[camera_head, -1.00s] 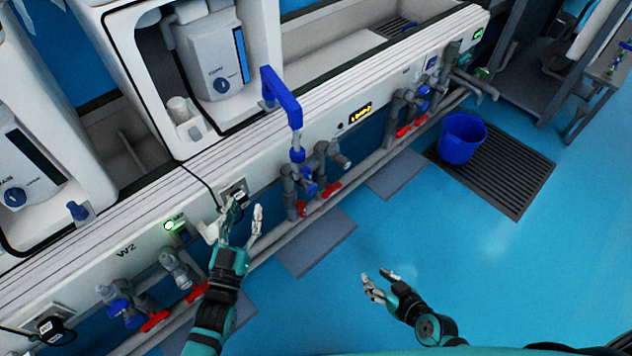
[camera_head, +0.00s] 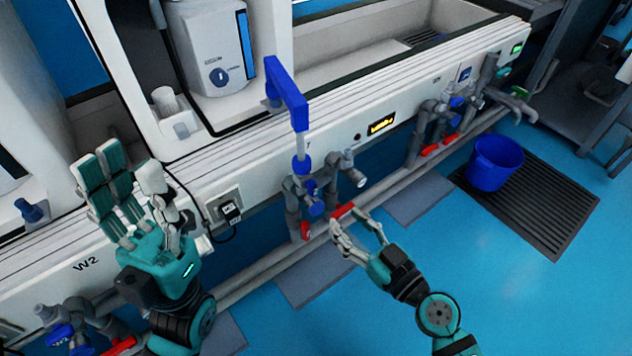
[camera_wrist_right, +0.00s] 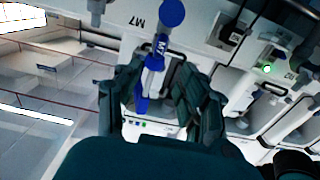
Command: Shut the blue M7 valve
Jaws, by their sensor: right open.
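In the head view, a group of grey pipes with blue valve parts (camera_head: 315,208) stands under the middle of the bench front, below a partly hidden label. Red handles (camera_head: 342,210) are beside the blue parts. A blue tap (camera_head: 290,95) rises above them. In the right wrist view, a blue and white piece marked M7 (camera_wrist_right: 157,62) shows between my fingers, with an M7 label on the panel nearby. My right gripper (camera_head: 353,222) is open just in front of the pipes; contact is unclear. My left gripper (camera_head: 135,185) is open and empty, raised at the left.
Another valve group (camera_head: 455,105) is further right, and one (camera_head: 65,335) is at lower left. A socket with a plug (camera_head: 228,208) is left of the middle pipes. A blue bucket (camera_head: 495,162) stands on a dark floor grate (camera_head: 535,210).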

